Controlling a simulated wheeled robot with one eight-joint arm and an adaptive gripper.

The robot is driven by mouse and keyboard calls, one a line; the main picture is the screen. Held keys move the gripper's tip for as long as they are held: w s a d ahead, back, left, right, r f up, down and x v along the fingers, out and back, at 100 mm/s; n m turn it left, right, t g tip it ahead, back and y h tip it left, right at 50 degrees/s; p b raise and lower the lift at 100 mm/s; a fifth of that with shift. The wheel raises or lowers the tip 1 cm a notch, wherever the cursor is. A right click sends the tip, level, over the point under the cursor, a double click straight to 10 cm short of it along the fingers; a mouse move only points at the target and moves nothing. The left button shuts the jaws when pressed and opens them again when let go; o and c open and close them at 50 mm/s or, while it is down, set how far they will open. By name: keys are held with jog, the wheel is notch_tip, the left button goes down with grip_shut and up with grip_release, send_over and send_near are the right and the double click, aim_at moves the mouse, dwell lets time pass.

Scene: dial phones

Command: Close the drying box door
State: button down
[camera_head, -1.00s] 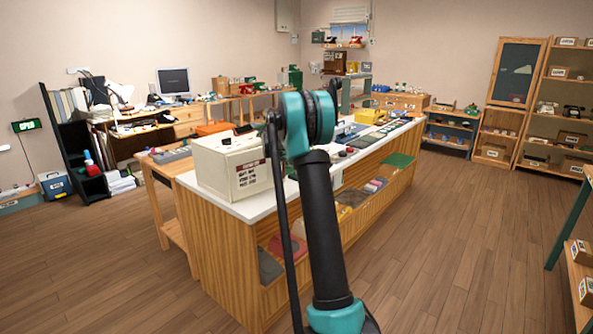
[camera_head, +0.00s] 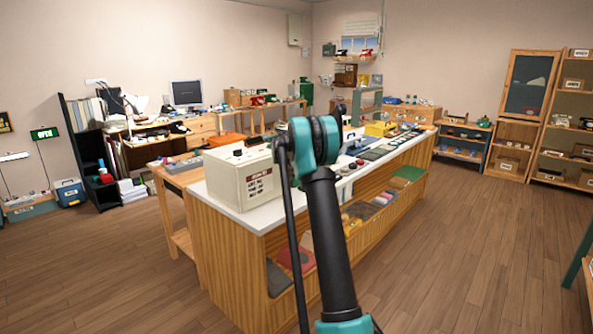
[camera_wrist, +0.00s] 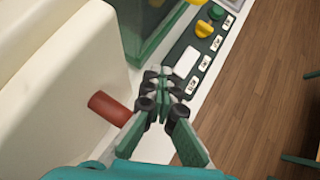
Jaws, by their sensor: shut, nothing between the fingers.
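A cream box (camera_head: 240,180) with a dark label on its side stands on the near end of the white counter (camera_head: 245,215) and appears to be the drying box. In the wrist view, a large cream panel (camera_wrist: 60,75) fills the left side, with a reddish-brown cylindrical handle (camera_wrist: 110,108) sticking out. My gripper (camera_wrist: 157,80) is shut and empty, just right of the handle, with a small apparent gap. I cannot tell how far the door stands open. In the head view my arm hides my gripper and part of the box.
A dark green panel with yellow and green knobs (camera_wrist: 203,28) and white labels lies beyond my fingers on the counter. A green-framed case (camera_wrist: 150,25) stands beside it. Wooden floor (camera_head: 450,250) is clear to the right. A wooden side table (camera_head: 180,178) adjoins the counter's left.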

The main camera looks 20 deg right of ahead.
jog(key=shift+w+a+f, duration=0.15)
jog(key=shift+a, duration=0.85)
jog(key=d+v, duration=0.1)
jog(key=v, duration=1)
jog(key=s+a+f+m+y, duration=0.1)
jog(key=s+a+f+m, duration=0.1)
jog(key=s+m, duration=0.8)
jog(key=s+a+f+m+g+y, duration=0.1)
jog(key=s+f+m, duration=0.5)
jog(key=s, duration=0.9)
jog(key=s+a+f+m+g+y, duration=0.1)
jog(key=s+a+f+m, duration=0.3)
jog(key=s, duration=1.2)
jog(key=s+a+f+m+g+y, duration=0.1)
jog(key=s+f+m, duration=0.7)
jog(key=s, duration=0.8)
jog(key=shift+a+f+m+y, duration=0.25)
jog(key=shift+a+m+y, duration=0.3)
jog(key=shift+a, duration=0.55)
